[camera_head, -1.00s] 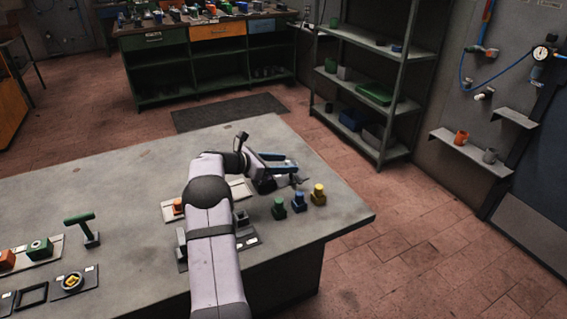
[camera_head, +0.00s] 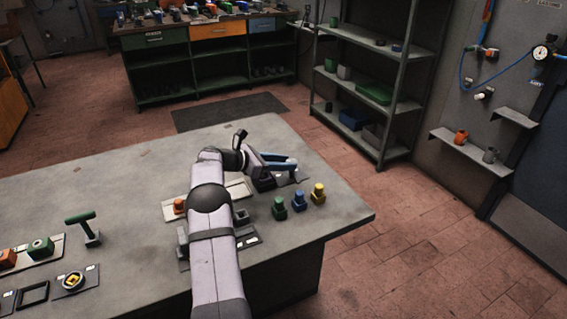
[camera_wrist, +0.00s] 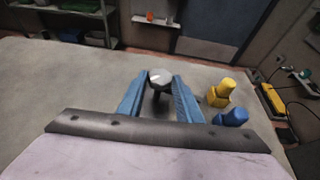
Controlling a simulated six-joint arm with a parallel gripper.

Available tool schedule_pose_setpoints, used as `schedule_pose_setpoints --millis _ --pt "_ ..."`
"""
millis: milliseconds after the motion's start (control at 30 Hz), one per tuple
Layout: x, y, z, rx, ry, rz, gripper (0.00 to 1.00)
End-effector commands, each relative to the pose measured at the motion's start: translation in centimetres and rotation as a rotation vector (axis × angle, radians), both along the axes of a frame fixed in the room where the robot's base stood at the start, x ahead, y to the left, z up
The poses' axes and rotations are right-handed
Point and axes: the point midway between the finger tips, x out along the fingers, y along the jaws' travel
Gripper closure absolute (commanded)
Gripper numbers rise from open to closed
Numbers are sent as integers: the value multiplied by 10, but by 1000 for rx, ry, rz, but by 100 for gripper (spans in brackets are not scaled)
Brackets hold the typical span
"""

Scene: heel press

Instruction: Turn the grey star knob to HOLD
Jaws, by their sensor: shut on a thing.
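My gripper (camera_head: 292,170) is at the far right part of the bench, with its blue fingers reaching over the bench top. In the wrist view, my gripper (camera_wrist: 161,78) has a finger on each side of the grey star knob (camera_wrist: 160,80), and it is shut on the knob. The knob's pale top shows between the fingertips, with a dark part below it. In the head view the fingers largely hide the knob. The HOLD mark cannot be read in either view, so the knob's setting cannot be told.
Green (camera_head: 279,209), blue (camera_head: 299,203) and yellow (camera_head: 318,195) pieces stand just in front of the gripper, near the bench's right edge. A green T-handle (camera_head: 80,218) and several fixtures are at the left. Bare bench top (camera_head: 120,180) lies left of the arm.

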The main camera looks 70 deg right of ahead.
Motion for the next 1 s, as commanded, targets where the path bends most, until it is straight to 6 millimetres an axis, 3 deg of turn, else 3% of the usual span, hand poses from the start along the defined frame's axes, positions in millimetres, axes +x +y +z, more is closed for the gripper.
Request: schedule_pose_setpoints --millis 600,633,700,1000 --pt "2 -1 5 -5 -4 -50 100" --pt "2 -1 5 -5 -4 -50 64" --pt "2 -1 4 -5 -4 -51 49" --pt "2 0 2 -1 -4 -52 49"
